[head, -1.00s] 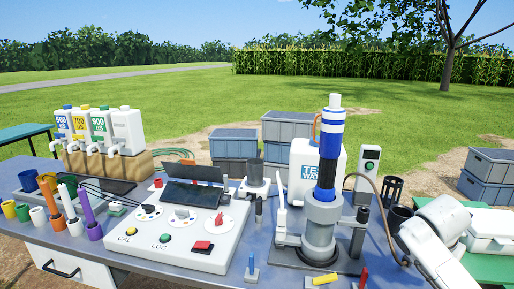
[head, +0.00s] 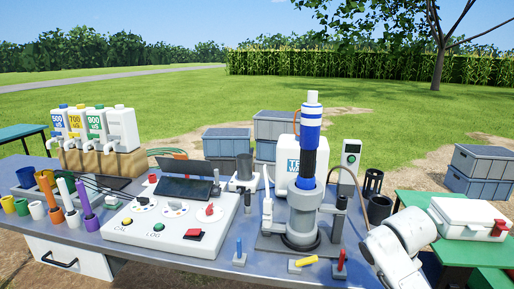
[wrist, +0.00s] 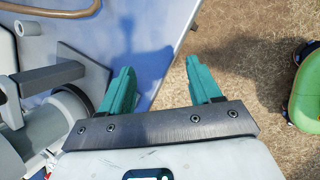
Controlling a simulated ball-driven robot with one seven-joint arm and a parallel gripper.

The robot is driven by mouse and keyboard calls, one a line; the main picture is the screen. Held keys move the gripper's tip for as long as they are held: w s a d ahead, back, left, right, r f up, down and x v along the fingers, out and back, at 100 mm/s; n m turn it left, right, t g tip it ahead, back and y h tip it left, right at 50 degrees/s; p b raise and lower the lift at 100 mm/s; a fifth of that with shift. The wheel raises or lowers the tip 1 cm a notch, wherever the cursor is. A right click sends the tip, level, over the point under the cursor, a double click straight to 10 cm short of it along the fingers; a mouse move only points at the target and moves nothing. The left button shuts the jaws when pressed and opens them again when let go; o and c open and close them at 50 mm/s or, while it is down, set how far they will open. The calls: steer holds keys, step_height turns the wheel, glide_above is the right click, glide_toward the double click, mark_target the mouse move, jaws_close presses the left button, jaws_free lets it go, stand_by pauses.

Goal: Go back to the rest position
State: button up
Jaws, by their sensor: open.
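My gripper (wrist: 163,92) shows in the wrist view with its two teal fingers apart and nothing between them. It is above the right edge of the blue-grey table (wrist: 150,25), with dry ground below. In the head view only a white part of my arm shows at the lower right, beside the table (head: 200,262); the fingers are out of that view.
A grey cylindrical stand (head: 303,222) holding a blue, white and black tube (head: 311,130) is left of my arm. A white control panel (head: 180,225) sits mid-table. A white case (head: 468,215) lies on a green table (head: 410,200) at right. A green rounded object (wrist: 305,90) is right of my gripper.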

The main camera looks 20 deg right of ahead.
steer(key=s+a+f+m+y, duration=0.25)
steer(key=a+f+m, duration=0.2)
steer(key=a, duration=0.65)
steer(key=s+a+f+m+y, duration=0.25)
steer(key=a+f+m, duration=0.2)
steer(key=a, duration=0.55)
steer(key=s+a+f+m+g, duration=0.1)
steer(key=s+f+m, duration=0.2)
steer(key=s, duration=0.8)
steer(key=s+f+m+g+h, duration=0.1)
steer(key=s+f+m, duration=0.3)
steer(key=s, duration=0.6)
steer(key=m, duration=0.2)
steer(key=shift+s+a+m, duration=0.3)
steer(key=shift+s+a, duration=0.05)
steer(key=shift+a, duration=0.05)
steer(key=shift+f, duration=0.1)
steer(key=shift+c, duration=0.3)
